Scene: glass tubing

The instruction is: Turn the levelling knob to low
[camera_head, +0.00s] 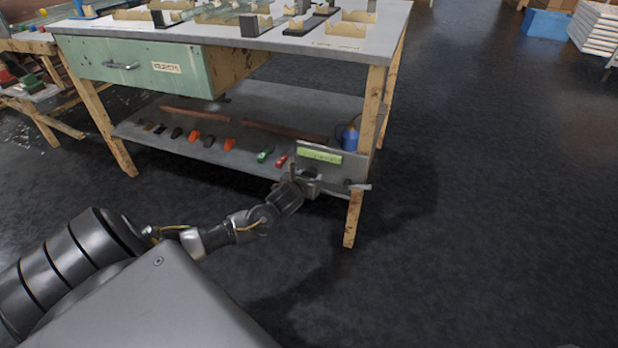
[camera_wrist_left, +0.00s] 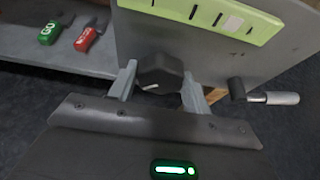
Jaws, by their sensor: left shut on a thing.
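The levelling knob (camera_wrist_left: 160,70) is a dark, faceted knob on a grey panel, with a white pointer line low on its face. Above it, a yellow-green label strip (camera_wrist_left: 205,14) carries several dark marks and one pale square; its wording cannot be read. In the head view the label (camera_head: 319,155) is on the grey panel at the front right of the bench's lower shelf. My left gripper (camera_wrist_left: 158,88) has one finger on each side of the knob and is shut on it. In the head view my left gripper (camera_head: 308,182) covers the knob. My right gripper is not in view.
A crank handle (camera_wrist_left: 268,97) sticks out right of the knob. A green GO block (camera_wrist_left: 50,32) and a red block (camera_wrist_left: 86,39) lie on the shelf at left. A wooden bench leg (camera_head: 353,218) stands right of the gripper.

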